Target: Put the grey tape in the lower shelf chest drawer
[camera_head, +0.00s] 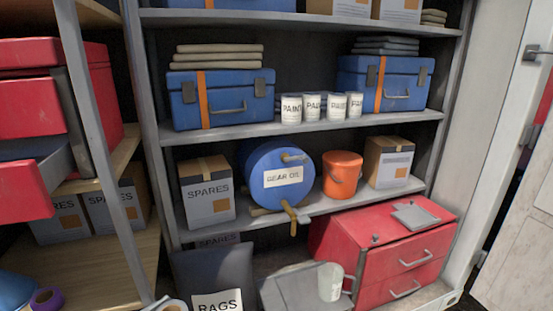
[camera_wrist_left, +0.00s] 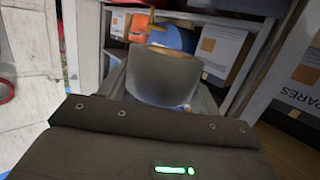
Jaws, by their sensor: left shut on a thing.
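The grey tape (camera_wrist_left: 165,75) is a thick roll held upright in front of my left gripper in the left wrist view. The left gripper (camera_wrist_left: 165,105) is shut on it; the fingertips are hardly visible past the dark gripper body. In the head view a pale and grey roll edge (camera_head: 172,305) shows at the bottom, and I cannot tell if it is the same tape. The red drawer chest (camera_head: 355,238) stands at the bottom right of the shelf, and its two visible drawers look shut. My right gripper is not in view.
A grey flat item (camera_head: 415,216) lies on the chest. A pale mug (camera_head: 330,283) and the RAGS bin (camera_head: 212,270) are left of it. Another red chest (camera_head: 30,110) at left has an open drawer (camera_head: 22,200). A purple tape (camera_head: 47,298) lies at lower left.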

